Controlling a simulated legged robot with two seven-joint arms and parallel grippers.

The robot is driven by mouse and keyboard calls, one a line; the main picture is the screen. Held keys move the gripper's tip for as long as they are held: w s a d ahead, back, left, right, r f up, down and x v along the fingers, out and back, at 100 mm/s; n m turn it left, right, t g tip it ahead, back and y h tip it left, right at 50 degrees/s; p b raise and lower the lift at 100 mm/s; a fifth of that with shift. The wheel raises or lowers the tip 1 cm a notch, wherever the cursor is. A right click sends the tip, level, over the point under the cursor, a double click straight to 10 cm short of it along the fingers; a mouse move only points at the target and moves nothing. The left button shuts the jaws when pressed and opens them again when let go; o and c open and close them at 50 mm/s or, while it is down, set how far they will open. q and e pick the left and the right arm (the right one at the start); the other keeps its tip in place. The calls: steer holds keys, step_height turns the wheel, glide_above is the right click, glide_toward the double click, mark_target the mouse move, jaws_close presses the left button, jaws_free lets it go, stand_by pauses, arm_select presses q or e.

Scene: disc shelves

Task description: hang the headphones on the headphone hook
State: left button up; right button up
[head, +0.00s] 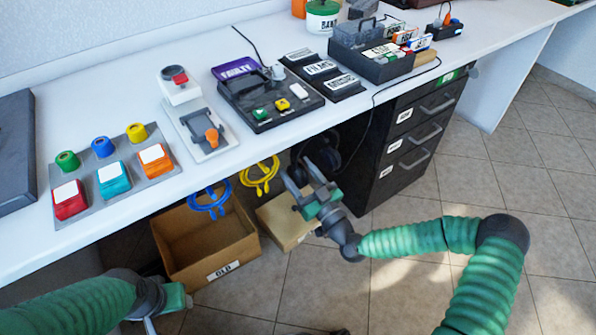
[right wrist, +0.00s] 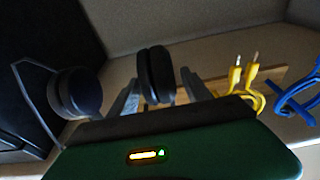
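The dark headphones (head: 326,157) are under the desk's front edge, left of the drawer unit, partly hidden in shadow. My right gripper (head: 305,178) is just in front of them, its two fingers apart. In the right wrist view one black ear cup (right wrist: 156,75) shows between or just beyond the spread fingers; the other ear cup (right wrist: 75,93) is off to the left. I cannot tell whether a finger touches the cup. The headband is mostly hidden. The headphone hook cannot be made out. My left gripper (head: 170,302) is low at the left, its fingers largely hidden.
Blue (head: 208,202) and yellow (head: 259,175) cables hang left of the headphones. An open cardboard box (head: 206,250) and a smaller brown box (head: 287,220) stand below. The black drawer unit (head: 420,140) is close on the right. The white desk (head: 130,205) overhangs, with devices on top.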

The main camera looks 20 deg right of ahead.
steer(key=p+v, duration=0.5)
steer(key=v, duration=1.2)
step_height(320, 180, down, 9)
steer(key=s+d+n+g+h+p, duration=0.1)
steer(key=n+g+h, duration=0.2)
steer(key=g, duration=0.9)
steer(key=s+a+r+m+g+h, duration=0.2)
steer(key=s+r+m+g+h, duration=0.4)
steer(key=r, duration=0.8)
step_height(320, 180, up, 38)
steer(key=s+m+t+y+p, duration=0.1)
steer(key=s+y+p, duration=0.1)
steer(key=p, duration=3.6)
steer(key=shift+s+p, duration=0.35)
steer(key=shift+p, duration=0.05)
